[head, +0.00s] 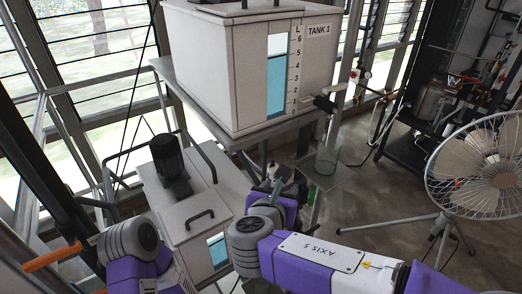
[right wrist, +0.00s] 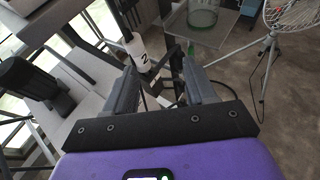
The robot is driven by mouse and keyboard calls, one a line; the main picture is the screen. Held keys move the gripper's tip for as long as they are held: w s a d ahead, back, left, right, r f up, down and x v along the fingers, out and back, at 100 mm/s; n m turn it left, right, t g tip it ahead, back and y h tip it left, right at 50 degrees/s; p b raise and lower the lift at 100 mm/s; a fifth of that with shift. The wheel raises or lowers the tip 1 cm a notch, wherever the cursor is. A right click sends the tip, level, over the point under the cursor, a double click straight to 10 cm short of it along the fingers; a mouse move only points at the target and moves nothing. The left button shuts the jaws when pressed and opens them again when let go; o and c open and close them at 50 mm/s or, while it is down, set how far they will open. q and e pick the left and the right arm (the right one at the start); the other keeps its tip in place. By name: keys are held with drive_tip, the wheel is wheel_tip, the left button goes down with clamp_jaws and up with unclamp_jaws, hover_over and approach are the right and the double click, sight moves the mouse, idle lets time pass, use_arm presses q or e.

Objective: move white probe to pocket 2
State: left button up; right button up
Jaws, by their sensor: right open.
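No other pocket is clearly seen. My left arm shows at lower left in the head view, but its gripper is out of the picture.
The white TANK 1 (head: 232,75) stands on a grey table at the back. A lower white box (head: 183,205) with a dark motor (head: 170,160) is in front. A glass jar (head: 326,160) is beside the tank. A fan (head: 488,170) stands on a tripod at right.

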sight(272, 176)
use_arm(q)
drive_tip(key=shift+a+f+b, duration=0.15)
drive_tip(key=shift+b, duration=0.4)
use_arm(e)
drive_tip(key=shift+n+y, duration=0.3)
drive_tip(key=w+f, duration=0.1)
drive_tip(key=w, duration=0.2)
drive_tip(key=w+a+f, duration=0.1)
drive_tip(key=w, duration=0.1)
drive_tip(key=w+f, duration=0.1)
drive_tip(key=w, duration=0.2)
drive_tip(key=shift+w+a+f, duration=0.3)
clamp_jaws()
idle(1.0)
